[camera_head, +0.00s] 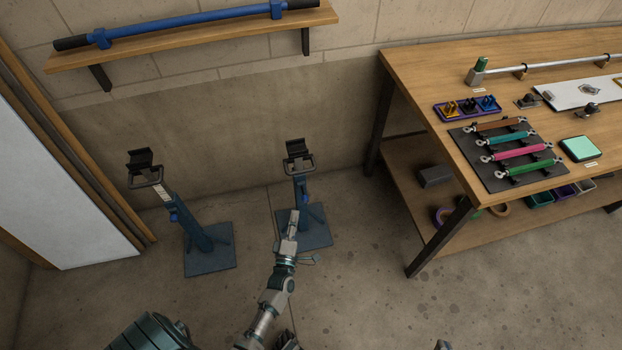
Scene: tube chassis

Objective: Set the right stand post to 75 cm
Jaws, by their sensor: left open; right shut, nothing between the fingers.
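The right stand (301,187) is a blue post on a square base plate, with a black cradle (295,148) on top and a blue knob at its side. It stands upright near the wall. A height reading on it cannot be made out. My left gripper (300,240) is open in front of the post's lower part and hides some of it; contact cannot be told. My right gripper (443,346) barely shows at the bottom edge, shut and empty. The left stand (190,220) has a similar cradle and a pale scale strip on its post.
A wooden workbench (420,75) with tools and a lower shelf stands at the right. A wall shelf (200,32) holds a blue bar (190,18). A white panel (60,190) is at the left. The floor between the stands and the bench is clear.

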